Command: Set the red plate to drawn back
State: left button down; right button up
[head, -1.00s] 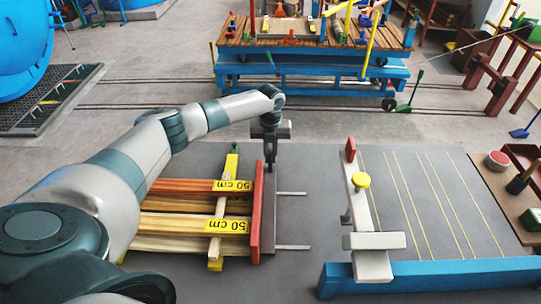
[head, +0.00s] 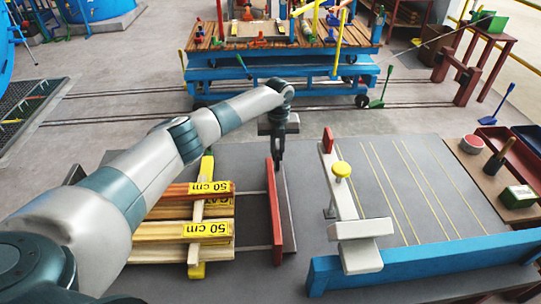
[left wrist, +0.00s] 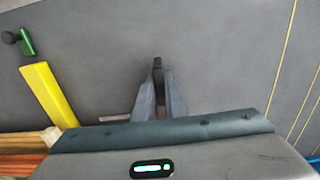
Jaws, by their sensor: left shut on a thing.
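The red plate (head: 275,212) stands upright on the grey table, right of the stacked timbers, with a clear gap between it and their ends. A dark strip (head: 287,215) runs along its right side. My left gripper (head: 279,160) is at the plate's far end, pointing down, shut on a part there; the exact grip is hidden. In the left wrist view its fingers (left wrist: 157,75) close around a small dark piece, and the red face is not seen. My right gripper is not in view.
Timbers with yellow 50 cm labels (head: 207,230) lie left under a pale crossbar (head: 203,210) with yellow ends. The grey table between plate and white arm is clear.

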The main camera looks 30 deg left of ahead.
pick_arm(q)
jog(key=shift+w+d+r, duration=0.1)
jog(key=shift+d+r, duration=0.05)
jog(key=c, duration=2.1)
grip_release()
jog(key=o, duration=0.3)
jog(key=shift+w+d, duration=0.1)
jog(key=shift+d, duration=0.05)
jog(key=shift+r, duration=0.1)
notch_tip(320, 180, up, 17)
jog(key=b, duration=0.4)
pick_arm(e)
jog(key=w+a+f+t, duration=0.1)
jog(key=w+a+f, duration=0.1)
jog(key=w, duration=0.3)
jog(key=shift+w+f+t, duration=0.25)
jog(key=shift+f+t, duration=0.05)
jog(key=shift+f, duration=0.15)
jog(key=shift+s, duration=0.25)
